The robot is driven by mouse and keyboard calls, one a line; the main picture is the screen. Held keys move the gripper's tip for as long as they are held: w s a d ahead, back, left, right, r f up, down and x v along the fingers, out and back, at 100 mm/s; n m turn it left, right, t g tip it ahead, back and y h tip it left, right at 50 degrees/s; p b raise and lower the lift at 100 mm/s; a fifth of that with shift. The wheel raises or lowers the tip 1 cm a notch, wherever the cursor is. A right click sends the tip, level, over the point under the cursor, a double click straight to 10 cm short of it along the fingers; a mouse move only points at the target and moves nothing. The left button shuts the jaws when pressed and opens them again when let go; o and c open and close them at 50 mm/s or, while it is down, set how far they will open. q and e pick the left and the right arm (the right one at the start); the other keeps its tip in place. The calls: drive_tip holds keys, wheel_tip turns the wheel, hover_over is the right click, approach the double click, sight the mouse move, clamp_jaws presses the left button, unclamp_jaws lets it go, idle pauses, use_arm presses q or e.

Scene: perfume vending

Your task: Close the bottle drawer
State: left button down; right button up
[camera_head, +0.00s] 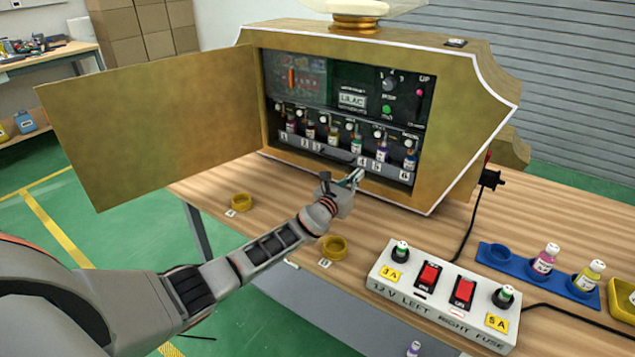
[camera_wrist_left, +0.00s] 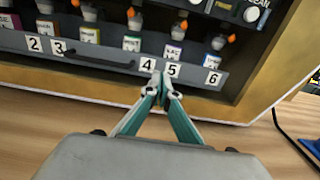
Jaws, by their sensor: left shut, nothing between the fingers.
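The bottle drawer (camera_head: 301,147) is a grey front with labels 1 to 6 low in the gold cabinet. Its front also shows in the left wrist view (camera_wrist_left: 205,72), with a dark bar handle (camera_wrist_left: 98,60) between labels 3 and 4. Several small bottles stand in a row behind the front. I cannot tell exactly how far out the drawer sits. My left gripper (camera_head: 356,177) is shut and empty at the drawer front. In the left wrist view its teal fingertips (camera_wrist_left: 162,84) meet by labels 4 and 5, right of the handle. Contact is unclear.
The gold cabinet door (camera_head: 150,125) stands open to the left. A white switch box (camera_head: 440,295) with red switches and a blue bottle rack (camera_head: 508,264) lie on the wooden table at right. Two yellow rings (camera_head: 334,247) sit near the table's front edge.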

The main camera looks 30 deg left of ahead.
use_arm(q)
drive_tip(key=s+p, duration=0.1)
drive_tip(key=s, duration=0.2)
drive_tip(key=s+p, duration=0.1)
drive_tip(key=s, duration=0.1)
drive_tip(key=shift+s+a+r+p, duration=0.1)
drive_tip(key=shift+s+a+p, duration=0.15)
drive_tip(key=shift+p, duration=0.05)
drive_tip(key=shift+s, duration=0.4)
